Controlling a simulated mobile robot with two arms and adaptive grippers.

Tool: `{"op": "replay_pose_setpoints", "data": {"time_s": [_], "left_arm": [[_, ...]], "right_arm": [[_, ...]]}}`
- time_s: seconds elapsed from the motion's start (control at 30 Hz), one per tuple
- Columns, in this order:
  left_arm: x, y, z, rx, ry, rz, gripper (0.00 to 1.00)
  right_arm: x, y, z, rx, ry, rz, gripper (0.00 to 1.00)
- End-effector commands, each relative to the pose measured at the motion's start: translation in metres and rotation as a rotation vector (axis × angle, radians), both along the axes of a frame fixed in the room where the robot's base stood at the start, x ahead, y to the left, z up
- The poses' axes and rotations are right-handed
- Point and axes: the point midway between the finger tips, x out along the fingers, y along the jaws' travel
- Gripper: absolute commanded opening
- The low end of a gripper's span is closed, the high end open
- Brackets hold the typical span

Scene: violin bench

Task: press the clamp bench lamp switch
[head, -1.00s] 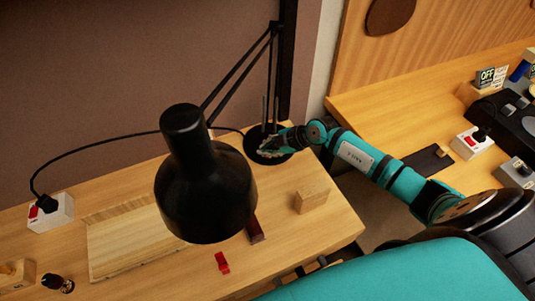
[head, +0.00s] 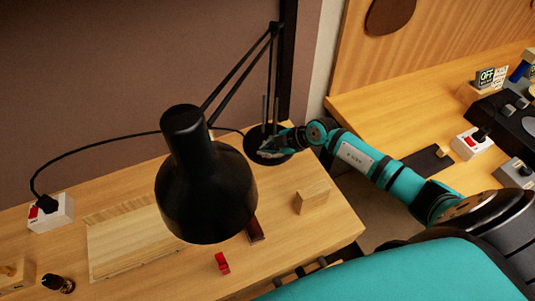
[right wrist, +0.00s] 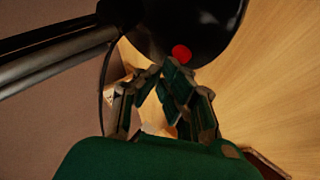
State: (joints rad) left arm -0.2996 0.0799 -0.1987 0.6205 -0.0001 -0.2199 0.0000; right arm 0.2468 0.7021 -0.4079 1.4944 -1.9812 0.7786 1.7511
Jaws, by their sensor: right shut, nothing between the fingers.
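The black bench lamp has a large shade (head: 207,195) in the middle of the head view, thin jointed arms and a round base (head: 252,152) on the bench. In the right wrist view a round red switch (right wrist: 182,54) stands out on the black base (right wrist: 210,20). My right gripper (head: 268,146) is over the base beside the lamp's upright in the head view. In the right wrist view its shut, empty fingers (right wrist: 165,76) are just below the red switch; I cannot tell whether they touch it. The switch is hidden in the head view. My left gripper is not in view.
A wooden block (head: 311,201), a small red piece (head: 222,263) and a wooden board (head: 125,245) lie on the bench. A white socket box (head: 52,213) with a plug stands at the left. Another socket box (head: 471,143) and an OFF sign (head: 486,77) are on the right bench.

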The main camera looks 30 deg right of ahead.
Motion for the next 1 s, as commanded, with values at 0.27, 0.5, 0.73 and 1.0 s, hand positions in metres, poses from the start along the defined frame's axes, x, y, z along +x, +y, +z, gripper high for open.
{"op": "replay_pose_setpoints", "data": {"time_s": [0.27, 0.5, 0.73, 1.0], "left_arm": [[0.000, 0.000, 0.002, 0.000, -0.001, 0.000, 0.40], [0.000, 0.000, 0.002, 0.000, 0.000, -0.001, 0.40], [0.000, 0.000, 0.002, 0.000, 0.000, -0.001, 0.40], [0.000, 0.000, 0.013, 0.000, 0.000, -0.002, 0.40]], "right_arm": [[-0.001, 0.000, -0.007, 0.001, 0.001, 0.000, 0.00], [-0.001, 0.000, -0.007, 0.000, 0.002, 0.000, 0.00], [-0.001, 0.000, -0.008, 0.001, 0.001, 0.000, 0.00], [0.000, 0.000, -0.001, 0.001, 0.003, 0.000, 0.00]]}}
